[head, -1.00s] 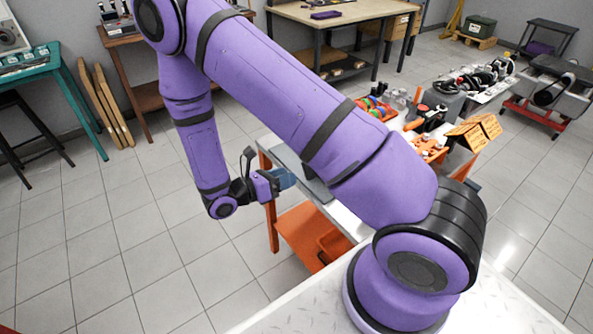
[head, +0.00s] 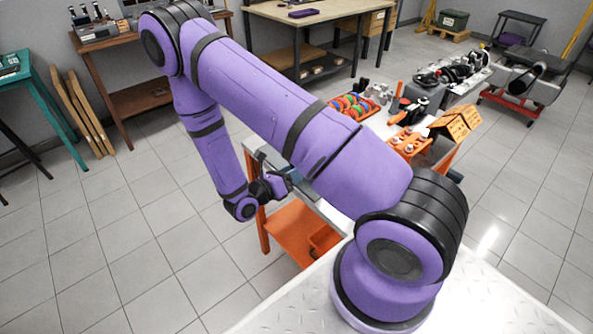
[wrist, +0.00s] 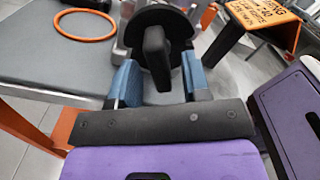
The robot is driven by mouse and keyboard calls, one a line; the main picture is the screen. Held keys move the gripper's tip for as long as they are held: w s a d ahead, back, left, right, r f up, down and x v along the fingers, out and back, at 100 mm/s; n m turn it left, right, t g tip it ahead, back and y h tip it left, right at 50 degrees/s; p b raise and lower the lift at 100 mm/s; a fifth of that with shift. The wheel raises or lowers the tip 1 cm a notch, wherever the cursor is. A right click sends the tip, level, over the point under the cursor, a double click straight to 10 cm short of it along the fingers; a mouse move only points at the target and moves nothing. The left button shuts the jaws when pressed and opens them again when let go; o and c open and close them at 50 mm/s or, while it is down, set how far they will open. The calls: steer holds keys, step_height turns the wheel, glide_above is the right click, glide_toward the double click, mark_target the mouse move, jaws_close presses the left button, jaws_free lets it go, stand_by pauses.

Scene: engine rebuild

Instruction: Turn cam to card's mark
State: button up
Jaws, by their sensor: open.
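In the wrist view a black round disc with an upright black bar (wrist: 157,55) across its face stands straight ahead; it looks like the cam's knob, though I cannot be sure. My gripper (wrist: 159,74) is open, with one blue finger on each side of the bar. I see gaps at both sides and cannot tell any contact. An orange plate with black lettering (wrist: 262,12) is at the top right, partly cut off; I cannot tell whether it is the card, and I see no clear mark. In the head view my arm hides the cam.
An orange ring (wrist: 85,24) lies on the grey surface (wrist: 40,55) at the left. Open tiled floor lies left of the bench.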

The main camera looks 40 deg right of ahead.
steer(key=shift+d, duration=0.75)
steer(key=shift+c, duration=0.4)
jaws_close()
steer(key=shift+n, duration=0.3)
steer(key=n, duration=0.5)
steer(key=shift+r, duration=0.1)
steer(key=n, duration=0.6)
